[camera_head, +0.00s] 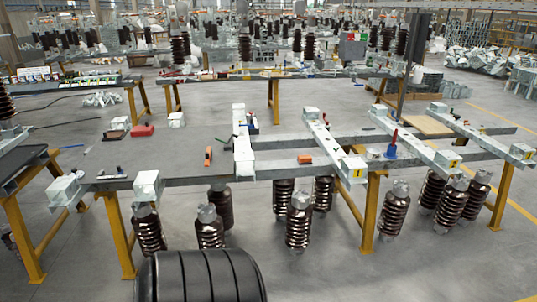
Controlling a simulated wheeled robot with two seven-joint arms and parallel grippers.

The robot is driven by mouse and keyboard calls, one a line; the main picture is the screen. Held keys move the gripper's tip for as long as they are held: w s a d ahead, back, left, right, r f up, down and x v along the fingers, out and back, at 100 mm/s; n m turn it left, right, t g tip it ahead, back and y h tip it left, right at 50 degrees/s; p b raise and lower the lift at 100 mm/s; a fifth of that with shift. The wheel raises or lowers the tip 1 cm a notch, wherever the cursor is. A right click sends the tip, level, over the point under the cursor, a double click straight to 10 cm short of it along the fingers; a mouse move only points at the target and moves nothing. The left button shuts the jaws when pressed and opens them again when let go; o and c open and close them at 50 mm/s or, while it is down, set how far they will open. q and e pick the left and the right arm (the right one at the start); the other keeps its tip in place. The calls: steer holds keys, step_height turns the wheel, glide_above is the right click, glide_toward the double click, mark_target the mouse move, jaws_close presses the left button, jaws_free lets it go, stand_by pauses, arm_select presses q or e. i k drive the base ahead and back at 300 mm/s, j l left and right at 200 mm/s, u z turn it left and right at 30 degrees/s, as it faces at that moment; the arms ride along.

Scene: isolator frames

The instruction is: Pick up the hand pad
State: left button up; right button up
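I cannot tell for sure which thing is the hand pad. Several small things lie on the grey steel frame in front of me. An orange-red piece (208,156) stands left of the middle beam. A flat orange block (304,159) lies right of that beam. A red box (142,130) lies farther back on the left. A blue item with a red upright part (391,148) stands on the right. Neither of my grippers is in view.
The frame stands on yellow legs (371,213), with brown ribbed insulators (299,222) hanging below it. White blocks (147,185) sit along its front edge. A black ribbed shape (201,277) fills the bottom middle. Grey floor (330,275) is open at front right.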

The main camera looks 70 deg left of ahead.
mark_target(302, 159)
steer(key=u, duration=1.95)
